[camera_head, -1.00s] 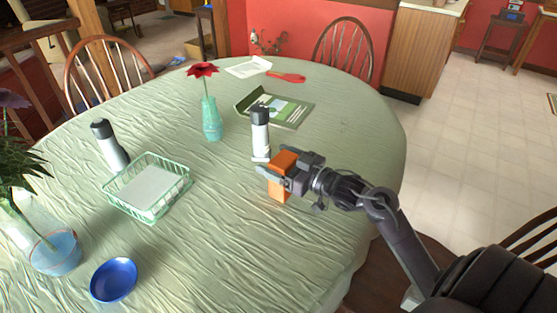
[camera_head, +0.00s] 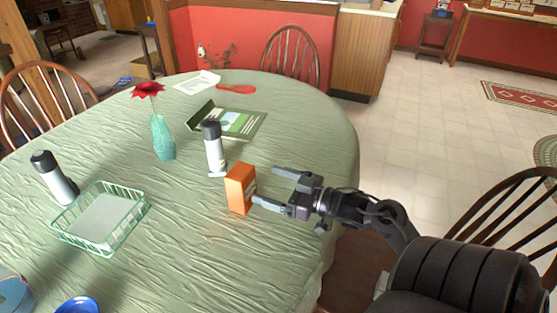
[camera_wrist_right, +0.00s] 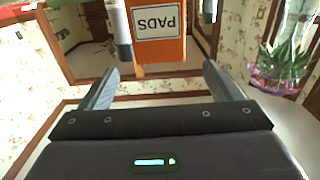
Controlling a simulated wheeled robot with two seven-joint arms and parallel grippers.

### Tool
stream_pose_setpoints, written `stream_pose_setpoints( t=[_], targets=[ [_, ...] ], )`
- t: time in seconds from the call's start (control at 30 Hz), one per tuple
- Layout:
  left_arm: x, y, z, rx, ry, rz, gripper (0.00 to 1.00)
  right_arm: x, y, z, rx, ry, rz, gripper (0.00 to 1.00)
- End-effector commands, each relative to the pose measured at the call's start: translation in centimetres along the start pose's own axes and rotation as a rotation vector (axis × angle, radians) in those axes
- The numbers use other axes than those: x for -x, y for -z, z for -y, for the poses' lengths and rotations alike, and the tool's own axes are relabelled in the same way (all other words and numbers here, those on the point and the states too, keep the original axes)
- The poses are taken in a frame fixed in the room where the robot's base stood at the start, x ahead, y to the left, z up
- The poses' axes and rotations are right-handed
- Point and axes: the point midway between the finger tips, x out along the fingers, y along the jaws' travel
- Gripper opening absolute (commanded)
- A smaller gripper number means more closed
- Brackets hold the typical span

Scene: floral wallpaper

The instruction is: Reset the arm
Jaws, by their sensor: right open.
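My right gripper (camera_head: 268,190) is open and empty just right of an orange box (camera_head: 241,188) in the head view. The box stands upright on the green-covered table (camera_head: 190,250), and the gripper is apart from it. In the right wrist view the orange box (camera_wrist_right: 158,50), labelled "PADS", is ahead of the open fingers, beyond their tips. My left gripper does not show.
A white bottle (camera_head: 214,148) stands just behind the box. A green wire basket (camera_head: 128,235), another bottle (camera_head: 55,180), a teal vase (camera_head: 163,138) and a book (camera_head: 245,124) are on the table. A chair (camera_head: 520,215) stands at the right.

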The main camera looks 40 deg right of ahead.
Motion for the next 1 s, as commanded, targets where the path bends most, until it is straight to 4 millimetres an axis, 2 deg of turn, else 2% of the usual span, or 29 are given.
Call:
stream_pose_setpoints(
  t=[0.2, 0.63, 0.77, 0.87, 1.0],
  targets=[
    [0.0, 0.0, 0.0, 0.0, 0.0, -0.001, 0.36, 1.3, 0.0, 0.0, 0.0, 0.0, 0.0, 0.85],
    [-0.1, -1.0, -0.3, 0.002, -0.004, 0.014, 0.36, 1.3, 0.0, 0.0, 0.0, 0.0, 0.0, 0.85],
    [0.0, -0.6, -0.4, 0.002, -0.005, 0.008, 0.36, 1.3, 0.1, 0.0, 0.0, 0.0, 0.0, 0.85],
    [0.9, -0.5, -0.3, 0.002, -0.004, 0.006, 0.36, 1.3, 1.1, 0.0, 0.001, 0.0, 0.0, 0.85],
    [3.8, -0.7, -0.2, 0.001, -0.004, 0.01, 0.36, 1.3, 4.4, 0.0, 0.001, 0.0, -0.001, 0.85]
  ],
)
